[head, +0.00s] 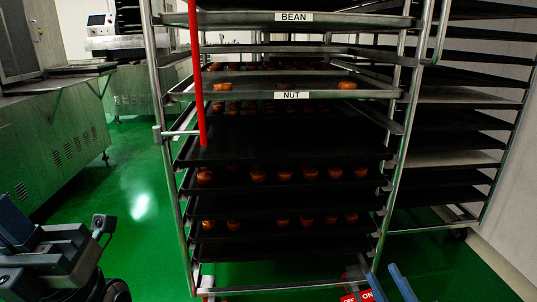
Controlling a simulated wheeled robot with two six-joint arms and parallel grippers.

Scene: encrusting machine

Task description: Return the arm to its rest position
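My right gripper (389,284) is at the bottom edge, right of centre, in front of the rack's lower end. Only its two blue fingers show. They point up and stand apart, with nothing seen between them. The rest of my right arm is below the picture. Dark and blue links of my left arm fill the lower left corner. I cannot make out my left gripper's fingers there.
A tall metal rack (166,170) of trays stands close ahead, with BEAN (293,17) and NUT (292,95) labels. Several trays hold brown round pieces. A red vertical bar (197,75) hangs at its left. Red OFF/ON labels (367,296) are beside my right fingers. Green floor (135,190) is clear at left.

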